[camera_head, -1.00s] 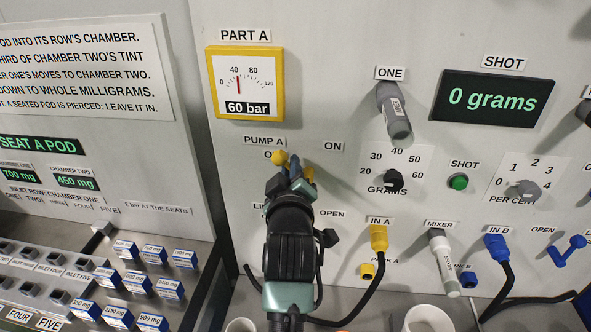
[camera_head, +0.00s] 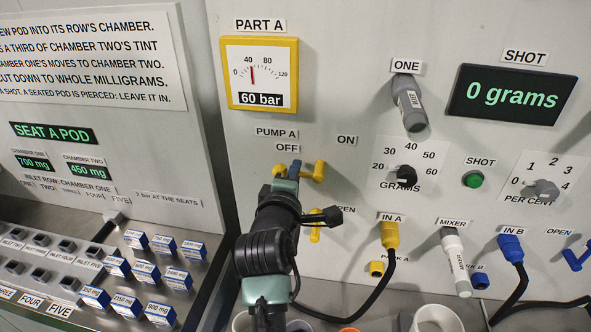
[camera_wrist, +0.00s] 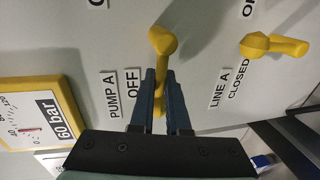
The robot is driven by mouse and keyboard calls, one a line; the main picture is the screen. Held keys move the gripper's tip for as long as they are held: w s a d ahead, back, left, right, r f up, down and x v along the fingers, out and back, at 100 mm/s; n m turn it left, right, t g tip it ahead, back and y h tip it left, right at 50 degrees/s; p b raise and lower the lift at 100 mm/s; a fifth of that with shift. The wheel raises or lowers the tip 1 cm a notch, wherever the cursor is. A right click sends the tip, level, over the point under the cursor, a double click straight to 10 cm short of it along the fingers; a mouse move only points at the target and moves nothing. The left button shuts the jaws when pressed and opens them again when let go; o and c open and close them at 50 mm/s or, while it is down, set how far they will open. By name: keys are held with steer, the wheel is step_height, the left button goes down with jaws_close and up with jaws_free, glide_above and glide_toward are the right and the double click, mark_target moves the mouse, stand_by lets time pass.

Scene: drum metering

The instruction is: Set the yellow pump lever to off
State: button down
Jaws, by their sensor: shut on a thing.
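The yellow pump lever (camera_head: 319,172) is on the panel under the PUMP A label (camera_head: 276,132). Its arm points left from its hub, on the OFF side, and lies about level. In the wrist view, the lever (camera_wrist: 162,42) has its arm running between my two blue fingers. My gripper (camera_head: 288,172) is shut on this arm, just below the OFF label (camera_head: 287,147). The fingers also show in the wrist view (camera_wrist: 161,78). They hide part of the lever's arm. The ON label (camera_head: 347,139) is to the right.
The yellow LINE A lever (camera_head: 315,232) is just below and also shows in the wrist view (camera_wrist: 275,45), next to CLOSED. The yellow gauge (camera_head: 262,73) reads 60 bar. Blue pods (camera_head: 145,271) stand in rows lower left.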

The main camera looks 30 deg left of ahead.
steer(key=shift+f+n, duration=0.2)
steer(key=shift+n, duration=0.1)
steer(key=c, duration=0.9)
jaws_free()
steer(key=shift+s, duration=0.1)
steer(key=b+v, duration=0.2)
steer(key=v, duration=1.1)
steer(key=shift+b, duration=0.3)
